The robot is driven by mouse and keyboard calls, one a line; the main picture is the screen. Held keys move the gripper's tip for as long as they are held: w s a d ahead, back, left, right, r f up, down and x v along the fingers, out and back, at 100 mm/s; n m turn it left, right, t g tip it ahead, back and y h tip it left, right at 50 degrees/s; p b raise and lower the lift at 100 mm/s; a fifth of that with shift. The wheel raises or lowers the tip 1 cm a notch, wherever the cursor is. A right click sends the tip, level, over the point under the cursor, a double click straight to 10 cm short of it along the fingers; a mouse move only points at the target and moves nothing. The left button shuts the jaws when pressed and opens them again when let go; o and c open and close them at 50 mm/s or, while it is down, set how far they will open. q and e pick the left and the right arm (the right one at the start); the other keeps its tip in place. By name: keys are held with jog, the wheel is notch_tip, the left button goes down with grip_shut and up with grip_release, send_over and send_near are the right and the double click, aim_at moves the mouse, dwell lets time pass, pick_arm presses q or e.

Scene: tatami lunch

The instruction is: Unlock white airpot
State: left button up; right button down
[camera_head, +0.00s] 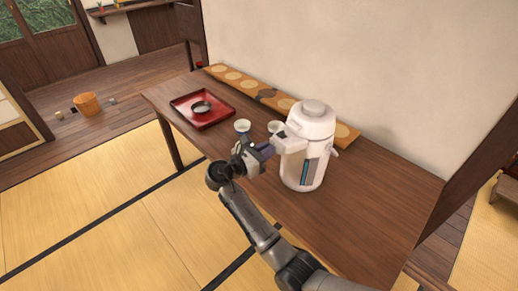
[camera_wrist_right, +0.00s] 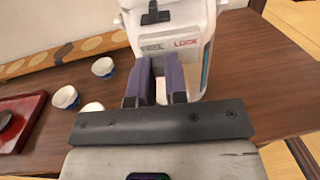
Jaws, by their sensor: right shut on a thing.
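The white airpot (camera_head: 318,130) stands upright on the wooden table, right of centre in the head view. In the right wrist view the airpot (camera_wrist_right: 178,30) shows its front, with a grey word at left, a red "LOCK" at right and a small dark tab (camera_wrist_right: 155,14) above them. My right gripper (camera_head: 268,150) is at the airpot's spout side. In the right wrist view its two purple-grey fingers (camera_wrist_right: 160,80) are shut on a part of the airpot just below the lettering. The gripped part is mostly hidden between the fingers. My left gripper is in neither view.
White cups (camera_head: 242,125) (camera_wrist_right: 103,67) stand left of the airpot. A red tray (camera_head: 203,118) with a dark bowl (camera_head: 201,107) lies farther left. A patterned runner (camera_head: 232,77) lies along the wall. The table right of the airpot (camera_head: 390,190) is clear.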

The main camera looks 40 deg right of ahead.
jog(key=c, duration=1.1)
grip_release()
jog(key=shift+w, duration=0.1)
jog(key=shift+a, duration=0.1)
jog(key=a, duration=0.4)
jog(key=a+p, duration=0.1)
jog(key=a, duration=0.4)
jog(key=w+a+p, duration=0.1)
jog(key=a, duration=0.3)
jog(key=shift+a, duration=0.3)
